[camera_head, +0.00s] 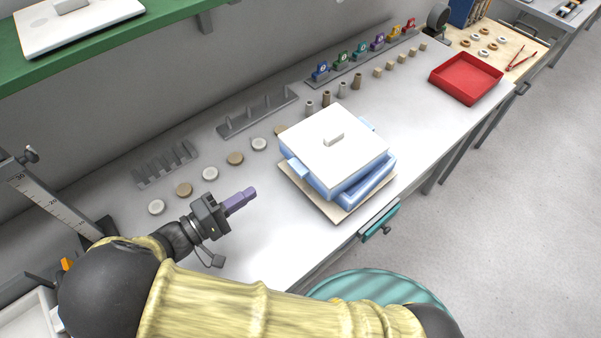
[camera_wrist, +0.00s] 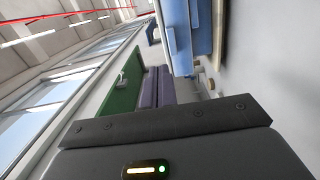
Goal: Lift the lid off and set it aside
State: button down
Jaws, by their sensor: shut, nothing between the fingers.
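A square white lid (camera_head: 315,153) with a small raised handle (camera_head: 333,138) sits on a light blue box (camera_head: 349,192) on the bench. The fingers are shut and empty. In the wrist view the fingers (camera_wrist: 158,86) point toward the box, whose blue side (camera_wrist: 180,40) shows at the top. The inside of the box is hidden.
The box stands on a thin beige board (camera_head: 338,215). A row of round discs (camera_head: 210,173) and grey racks (camera_head: 258,111) lie behind my gripper. Small cylinders (camera_head: 342,89) stand behind the box. A red tray (camera_head: 466,78) is further right, with clear bench before it.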

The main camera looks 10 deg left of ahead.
jog(key=shift+s, duration=0.2)
jog(key=s+d+p+x, duration=0.2)
jog(key=p+x, duration=0.2)
jog(key=x, duration=0.9)
jog(key=shift+w, duration=0.15)
jog(key=shift+d, duration=2.1)
